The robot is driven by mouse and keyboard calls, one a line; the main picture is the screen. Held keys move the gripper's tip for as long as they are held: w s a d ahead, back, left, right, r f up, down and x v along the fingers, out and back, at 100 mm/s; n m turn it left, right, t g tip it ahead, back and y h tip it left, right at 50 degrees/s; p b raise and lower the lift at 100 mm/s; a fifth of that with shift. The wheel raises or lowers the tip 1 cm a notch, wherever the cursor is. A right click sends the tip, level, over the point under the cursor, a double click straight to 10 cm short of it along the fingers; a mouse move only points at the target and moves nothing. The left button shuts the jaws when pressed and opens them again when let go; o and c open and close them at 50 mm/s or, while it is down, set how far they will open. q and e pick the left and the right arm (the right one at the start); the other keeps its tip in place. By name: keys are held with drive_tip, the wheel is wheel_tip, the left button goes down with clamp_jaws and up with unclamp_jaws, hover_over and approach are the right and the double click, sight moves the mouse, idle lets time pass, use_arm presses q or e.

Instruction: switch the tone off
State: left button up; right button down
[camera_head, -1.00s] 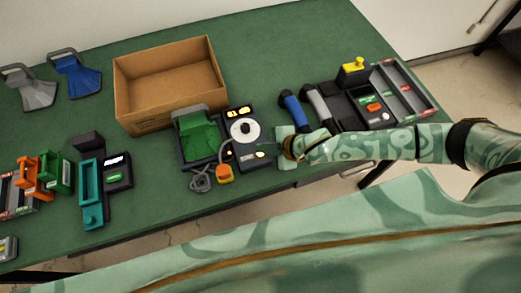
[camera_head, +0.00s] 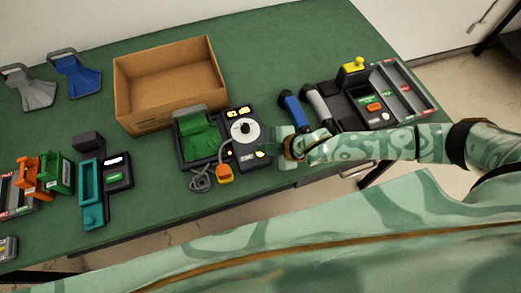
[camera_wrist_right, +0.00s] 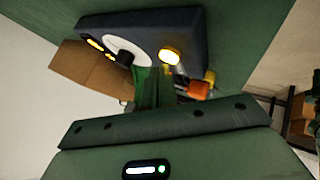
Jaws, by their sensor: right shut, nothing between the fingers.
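A dark box (camera_head: 240,153) with a white round dial, a black knob and several lit yellow lamps or buttons stands near the table's front edge. It fills the top of the right wrist view (camera_wrist_right: 190,30), where one lit yellow button (camera_wrist_right: 170,56) is close to the fingers. My right gripper (camera_head: 273,146) is just right of the box's near right side, shut and empty. Whether the fingertips touch the box cannot be told. My left gripper is not in view.
A green tray (camera_head: 183,160) and a corded orange piece (camera_head: 224,174) sit left of the box. An open cardboard box (camera_head: 127,112) stands behind. Blue (camera_head: 293,108) and grey (camera_head: 316,104) handles and a black panel (camera_head: 345,113) lie to the right.

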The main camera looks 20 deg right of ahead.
idle(0.4)
drive_tip(key=shift+f, duration=0.45)
drive_tip(key=shift+r, duration=0.1)
drive_tip(key=shift+r+p, duration=0.4)
drive_tip(key=shift+p, duration=0.3)
drive_tip(key=shift+r, duration=0.1)
wheel_tip(320, 180, up, 6)
drive_tip(key=p, duration=0.7)
